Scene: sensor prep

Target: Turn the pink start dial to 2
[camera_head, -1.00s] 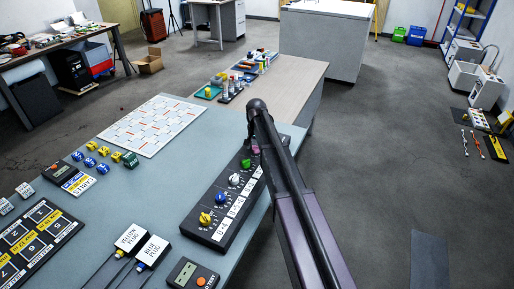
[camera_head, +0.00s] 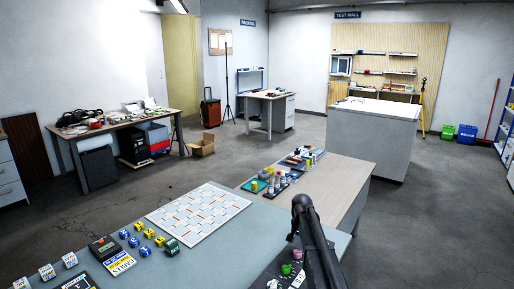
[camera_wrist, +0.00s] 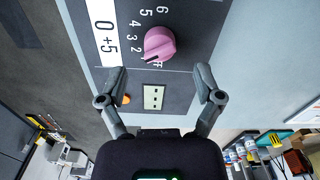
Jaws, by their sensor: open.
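The pink start dial (camera_wrist: 160,43) is a round knob on a dark grey control panel (camera_wrist: 190,20) in the wrist view. Numbers from 2 to 6 run around its left and upper side. In the head view the pink dial (camera_head: 297,254) shows beside my arm, which hides part of the panel.
A pale socket plate (camera_wrist: 153,97) and an orange button (camera_wrist: 126,99) lie below the dial on the panel. A green dial (camera_head: 286,269) is beside the pink one. A white marked board (camera_head: 199,215) and small cubes (camera_head: 143,240) occupy the bench. Bottles stand beyond.

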